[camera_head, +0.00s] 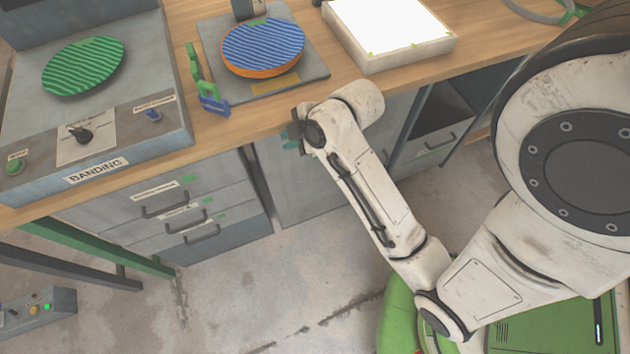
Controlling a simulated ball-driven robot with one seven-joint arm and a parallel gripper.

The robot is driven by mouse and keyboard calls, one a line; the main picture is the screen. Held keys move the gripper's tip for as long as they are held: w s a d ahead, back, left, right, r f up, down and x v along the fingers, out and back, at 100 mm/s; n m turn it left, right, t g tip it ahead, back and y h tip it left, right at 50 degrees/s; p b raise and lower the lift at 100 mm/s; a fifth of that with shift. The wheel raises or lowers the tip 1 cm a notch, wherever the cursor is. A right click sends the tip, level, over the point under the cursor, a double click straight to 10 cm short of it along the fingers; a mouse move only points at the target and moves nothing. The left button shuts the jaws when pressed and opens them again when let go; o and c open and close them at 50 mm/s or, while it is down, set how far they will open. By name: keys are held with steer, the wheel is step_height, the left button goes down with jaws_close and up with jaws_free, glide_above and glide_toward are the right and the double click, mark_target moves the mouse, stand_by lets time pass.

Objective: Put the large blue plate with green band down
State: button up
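A round blue striped plate (263,45) with an orange edge lies flat on a grey square base (305,80) on the workbench. I see no green band on it. A round green striped disc (83,65) lies on the grey machine labelled "BANDING" at the left. My gripper (294,134) is at the bench's front edge, below and right of the blue plate and apart from it. It is small and mostly hidden by my wrist; whether its fingers are open or shut does not show. No plate shows in it.
A green and blue upright clamp-like part (207,85) stands left of the blue plate. A white bright-topped box (388,30) stands to its right. Bare wood (250,122) runs along the bench's front edge. Grey drawers (180,215) are below.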

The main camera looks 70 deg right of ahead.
steer(key=s+a+f+m+g, duration=0.6)
steer(key=s+a+f+m, duration=0.1)
steer(key=a, duration=0.4)
steer(key=shift+s+a+m+y, duration=0.25)
steer(key=shift+s+m+y, duration=0.2)
steer(key=shift+s, duration=0.55)
steer(key=shift+o, duration=0.4)
steer(key=shift+f, duration=0.1)
steer(key=o, duration=0.4)
steer(key=shift+o, duration=0.3)
